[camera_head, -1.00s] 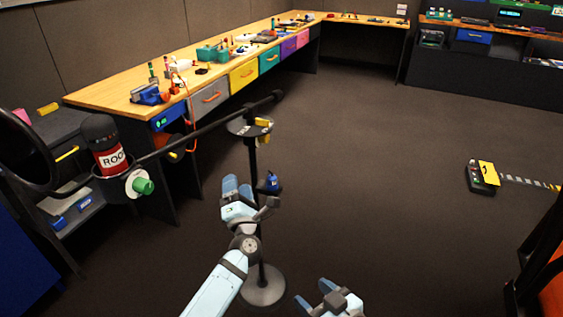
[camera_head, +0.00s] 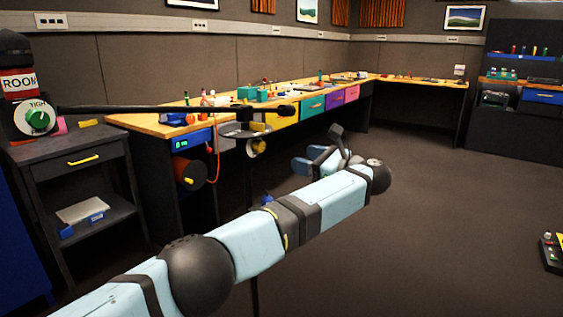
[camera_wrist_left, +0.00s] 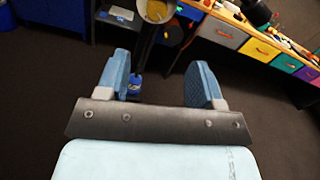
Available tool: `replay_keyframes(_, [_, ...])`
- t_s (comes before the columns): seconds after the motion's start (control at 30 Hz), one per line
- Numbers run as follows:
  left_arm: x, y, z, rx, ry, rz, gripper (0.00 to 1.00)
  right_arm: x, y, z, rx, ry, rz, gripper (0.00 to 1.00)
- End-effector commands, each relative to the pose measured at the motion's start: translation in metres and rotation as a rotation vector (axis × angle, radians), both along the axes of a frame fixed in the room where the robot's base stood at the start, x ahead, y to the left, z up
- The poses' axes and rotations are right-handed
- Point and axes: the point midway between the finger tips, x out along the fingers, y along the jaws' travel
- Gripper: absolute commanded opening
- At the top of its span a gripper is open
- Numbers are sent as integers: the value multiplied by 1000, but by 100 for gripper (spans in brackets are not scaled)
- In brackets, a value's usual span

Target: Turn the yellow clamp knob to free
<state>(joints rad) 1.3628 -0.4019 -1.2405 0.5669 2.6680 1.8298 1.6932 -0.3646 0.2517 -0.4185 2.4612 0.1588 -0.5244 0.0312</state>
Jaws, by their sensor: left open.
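The yellow clamp knob (camera_head: 258,146) is on the dark stand, just below its round plate (camera_head: 246,131). In the left wrist view a yellow round face with a pale rim, which looks like this knob (camera_wrist_left: 156,11), is at the top edge, partly cut off. My left gripper (camera_head: 310,160) is to the right of the knob and a little lower in the head view. It is open, with nothing held between its fingers (camera_wrist_left: 161,70); the knob lies beyond the fingertips. My right gripper is out of view.
A green knob (camera_head: 40,121) on a marked dial is at the left end of the boom (camera_head: 165,109). A blue knob (camera_wrist_left: 134,84) is lower on the stand, near the left finger in the wrist view. A workbench (camera_head: 150,123) with coloured drawers runs behind.

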Motion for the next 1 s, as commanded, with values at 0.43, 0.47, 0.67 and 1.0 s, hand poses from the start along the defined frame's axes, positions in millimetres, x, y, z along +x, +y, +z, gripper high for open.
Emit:
replay_keyframes(0.43, [7, 15, 4, -31, -11, 36, 61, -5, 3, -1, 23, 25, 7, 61])
replay_keyframes(0.47, [9, 18, 4, -32, -11, 37, 61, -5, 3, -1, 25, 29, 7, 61])
replay_keyframes(0.67, [22, 37, 2, -29, -12, 39, 61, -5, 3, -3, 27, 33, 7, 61])
replay_keyframes(1.0, [54, 81, 1, -27, -14, 40, 61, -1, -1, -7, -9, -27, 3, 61])
